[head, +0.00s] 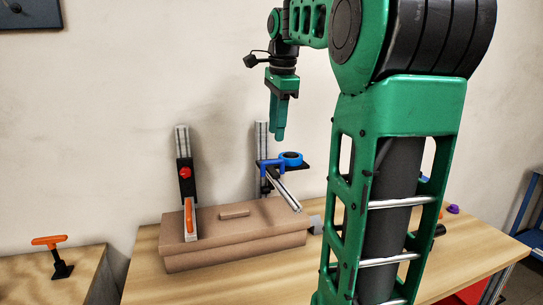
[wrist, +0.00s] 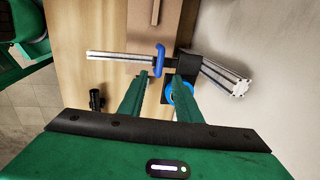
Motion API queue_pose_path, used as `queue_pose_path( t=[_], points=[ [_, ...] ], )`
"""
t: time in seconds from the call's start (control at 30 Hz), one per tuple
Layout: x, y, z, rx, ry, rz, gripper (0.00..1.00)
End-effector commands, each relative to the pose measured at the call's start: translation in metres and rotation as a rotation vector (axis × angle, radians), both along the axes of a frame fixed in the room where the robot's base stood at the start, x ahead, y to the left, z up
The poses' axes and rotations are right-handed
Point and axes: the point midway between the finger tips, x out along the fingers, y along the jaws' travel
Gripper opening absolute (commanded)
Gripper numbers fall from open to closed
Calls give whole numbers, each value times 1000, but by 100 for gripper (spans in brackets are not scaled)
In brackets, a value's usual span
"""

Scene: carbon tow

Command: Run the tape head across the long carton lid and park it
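The long brown carton (head: 235,245) lies on the wooden table with its lid on; part of it also shows at the top of the wrist view (wrist: 150,15). The tape head, a black plate with a blue roll (head: 290,156) and a blue handle (head: 270,165), sits on a metal rail behind the carton. In the wrist view the blue handle (wrist: 160,60) appears just beyond my fingertips, and the roll (wrist: 182,93) is partly hidden by the right finger. My gripper (head: 279,138) points down above the tape head, empty, its fingers (wrist: 160,77) apart.
An upright post with a red knob (head: 185,172) and an orange-handled clamp (head: 190,215) stand at the carton's left. A second post (head: 262,140) rises behind the tape head. An orange T-handle (head: 50,240) stands on the left table. My arm hides the right side.

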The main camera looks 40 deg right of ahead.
Motion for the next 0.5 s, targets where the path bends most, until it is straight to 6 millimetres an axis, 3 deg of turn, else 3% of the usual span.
queue_pose_path(
  t=[0.3, 0.5],
  points=[
    [9, -5, -55, 1, 2, -2, 31],
    [13, -7, -78, 0, 1, 1, 31]
  ],
)
